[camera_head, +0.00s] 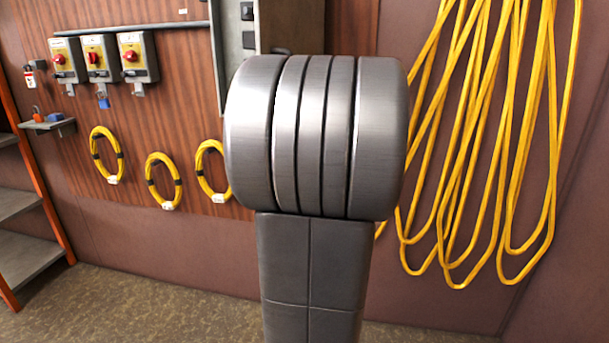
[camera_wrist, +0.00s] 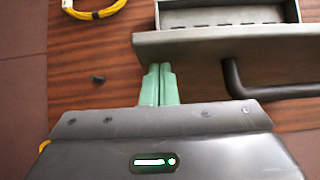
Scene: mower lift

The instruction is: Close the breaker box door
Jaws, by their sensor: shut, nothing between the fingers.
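The grey breaker box (camera_head: 222,62) is on the wood-panelled wall at the top middle of the head view, with dark switches showing inside. My arm hides its lower right part, and I cannot make out the door's full outline there. In the wrist view a grey metal panel (camera_wrist: 205,45), apparently the door or box edge, lies at upper right, with a bent dark handle (camera_wrist: 275,91) beside it. My gripper (camera_wrist: 158,70) has its green fingers together and empty, at the panel's left end. I cannot tell whether they touch it. My gripper is hidden in the head view.
Red-knob switch boxes (camera_head: 97,58) and coiled yellow cables (camera_head: 163,181) hang left of the box. Long yellow cables (camera_head: 470,140) hang on the right. A shelf rack (camera_head: 28,205) stands at far left. Open floor (camera_head: 150,305) lies below the wall.

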